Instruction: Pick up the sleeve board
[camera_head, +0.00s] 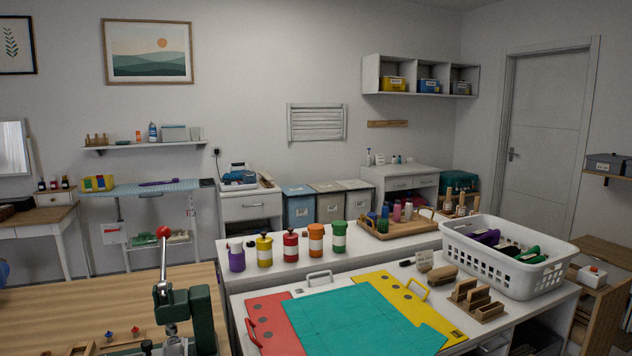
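I cannot clearly pick out a sleeve board. A long light-blue ironing board (128,189) stands on thin legs by the back wall at the left. A flat, slim purple object (158,183) lies on top of it; it is too small to tell whether this is the sleeve board. A yellow, patterned block-shaped item (98,183) sits at the board's left end. Neither of my grippers shows in the head view.
A wooden table (70,300) with a green lever press (180,312) fills the front left. White counters hold colored jars (290,246), a teal mat (355,318) and a white basket (512,272). Storage bins (328,205) stand behind. A door (548,150) is at right.

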